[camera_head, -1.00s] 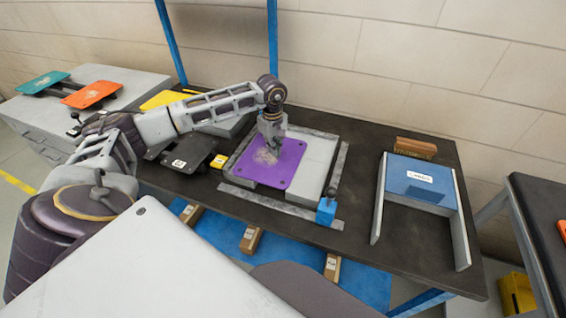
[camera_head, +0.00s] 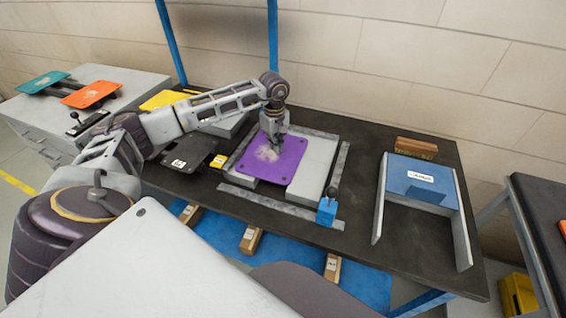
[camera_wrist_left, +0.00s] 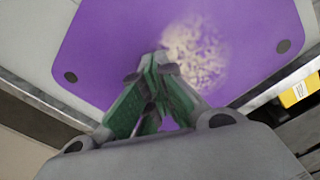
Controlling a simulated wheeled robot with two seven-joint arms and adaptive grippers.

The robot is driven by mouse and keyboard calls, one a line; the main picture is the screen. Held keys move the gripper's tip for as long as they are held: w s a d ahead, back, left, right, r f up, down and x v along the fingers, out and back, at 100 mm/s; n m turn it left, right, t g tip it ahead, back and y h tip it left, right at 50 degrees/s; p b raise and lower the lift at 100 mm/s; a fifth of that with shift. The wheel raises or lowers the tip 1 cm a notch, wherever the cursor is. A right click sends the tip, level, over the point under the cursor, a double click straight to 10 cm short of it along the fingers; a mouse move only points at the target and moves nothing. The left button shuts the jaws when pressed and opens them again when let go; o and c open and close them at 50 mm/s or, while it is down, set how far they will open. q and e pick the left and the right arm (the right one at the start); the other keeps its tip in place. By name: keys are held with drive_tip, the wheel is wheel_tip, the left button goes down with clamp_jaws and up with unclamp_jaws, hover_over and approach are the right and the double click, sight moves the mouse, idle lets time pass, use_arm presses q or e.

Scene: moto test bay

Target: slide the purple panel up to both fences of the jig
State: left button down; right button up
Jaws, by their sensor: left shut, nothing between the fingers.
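The purple panel (camera_head: 285,167) lies flat on the light plate of the jig (camera_head: 312,182), in its left and far part, with bare plate to its right. It has a pale scuffed patch and dark corner holes. The panel (camera_wrist_left: 110,45) fills much of the left wrist view, its edges close to the grey metal strips (camera_wrist_left: 262,98); I cannot tell whether they touch. The fingertips (camera_wrist_left: 158,58) appear at the panel's surface. My right gripper is out of view.
A blue block with a black knob (camera_head: 326,211) stands at the jig's front right corner. A black plate (camera_head: 188,152) and a yellow piece (camera_head: 218,161) lie left. A blue panel in a grey stand (camera_head: 421,180) and a brown brush (camera_head: 416,147) are right.

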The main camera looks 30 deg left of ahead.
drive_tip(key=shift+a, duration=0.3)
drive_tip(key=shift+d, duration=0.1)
use_arm(q)
drive_tip(key=shift+w, duration=0.4)
drive_tip(key=shift+w+a+f, duration=0.1)
drive_tip(key=shift+w, duration=0.15)
drive_tip(key=shift+w+b, duration=0.1)
drive_tip(key=shift+b, duration=0.2)
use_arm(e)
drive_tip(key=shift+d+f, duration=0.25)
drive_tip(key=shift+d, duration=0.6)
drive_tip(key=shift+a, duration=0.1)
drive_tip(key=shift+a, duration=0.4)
use_arm(q)
drive_tip(key=shift+w+a, duration=0.1)
drive_tip(key=shift+w, duration=0.1)
